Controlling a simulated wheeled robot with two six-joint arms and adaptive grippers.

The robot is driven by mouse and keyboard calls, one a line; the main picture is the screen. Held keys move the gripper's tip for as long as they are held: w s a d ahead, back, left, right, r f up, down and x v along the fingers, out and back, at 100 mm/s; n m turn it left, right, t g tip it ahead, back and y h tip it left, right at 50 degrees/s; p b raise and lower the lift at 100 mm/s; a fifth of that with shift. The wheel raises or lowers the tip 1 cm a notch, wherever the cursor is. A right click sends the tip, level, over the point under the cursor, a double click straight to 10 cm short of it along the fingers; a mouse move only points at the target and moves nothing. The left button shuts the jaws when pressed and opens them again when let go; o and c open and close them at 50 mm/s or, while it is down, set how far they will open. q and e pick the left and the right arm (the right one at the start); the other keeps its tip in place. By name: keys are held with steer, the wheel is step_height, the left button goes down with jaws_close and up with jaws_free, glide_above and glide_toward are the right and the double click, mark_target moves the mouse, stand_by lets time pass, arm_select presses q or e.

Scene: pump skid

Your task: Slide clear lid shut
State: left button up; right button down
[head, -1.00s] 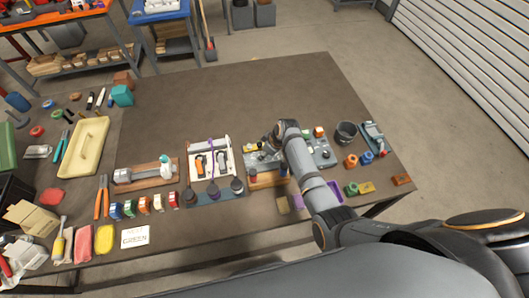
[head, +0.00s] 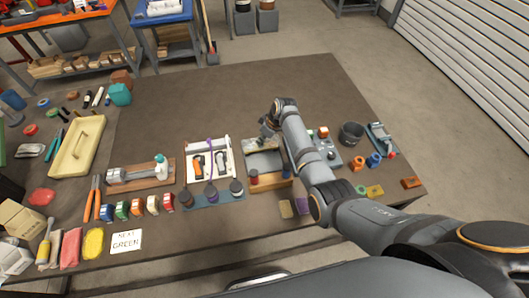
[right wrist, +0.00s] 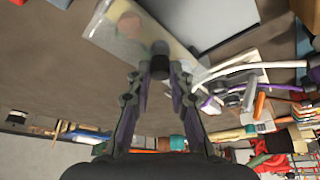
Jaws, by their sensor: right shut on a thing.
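The clear lid (right wrist: 128,32) shows in the right wrist view as a see-through panel, with blurred reddish and greenish shapes behind it. A dark round knob (right wrist: 160,62) sits at its near edge. My right gripper (right wrist: 160,77) is shut on this knob; its two fingers lie on either side. In the head view my right gripper (head: 268,138) is at the back of a small grey-topped unit (head: 262,162) on the table. My arm hides part of that unit, and the lid is hard to make out there. My left gripper is not in view.
A white-framed panel with orange and dark handles (head: 208,160) stands just left of the unit. A grey panel (head: 326,150) with a red button and a black cup (head: 351,133) are on the right. The table's back (head: 220,95) is clear.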

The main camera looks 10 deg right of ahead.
steer(key=shift+w, duration=0.1)
steer(key=shift+r, duration=0.15)
steer(key=c, duration=1.5)
jaws_free()
steer(key=o, duration=0.3)
steer(key=shift+w, duration=0.15)
steer(key=v, duration=1.1)
steer(key=shift+r, duration=0.3)
steer(key=shift+s+d, duration=0.1)
steer(key=shift+s, duration=0.1)
